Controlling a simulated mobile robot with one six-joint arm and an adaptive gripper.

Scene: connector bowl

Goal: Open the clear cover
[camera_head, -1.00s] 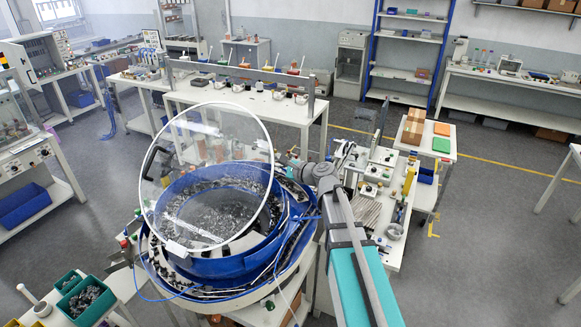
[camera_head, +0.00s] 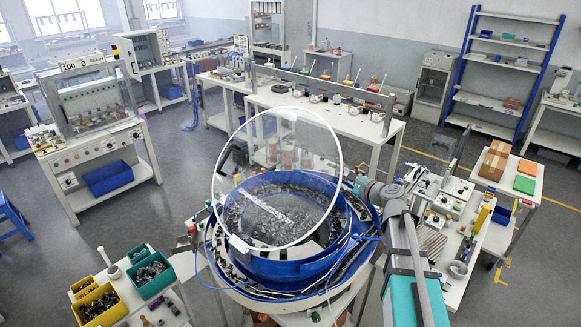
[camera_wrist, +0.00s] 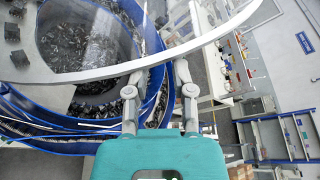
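The clear cover (camera_head: 277,165) is a round transparent disc with a white rim. It stands tilted up above the blue bowl (camera_head: 300,268), its lower edge near the bowl's front left and its upper edge well raised. Small dark parts fill the bowl. My gripper (camera_head: 352,183) is at the right side of the cover, close to the rim. In the wrist view, my gripper (camera_wrist: 160,78) has two grey fingers spread apart with nothing visible between them. The white rim of the cover (camera_wrist: 185,48) crosses over the fingertips and hides them; I cannot tell whether they touch it.
A side table with green and yellow bins (camera_head: 98,306) stands at the front left. A workbench with fixtures (camera_head: 440,225) is at the right, close to my arm. A long white table (camera_head: 385,130) stands behind the bowl. Grey floor is open at left and right.

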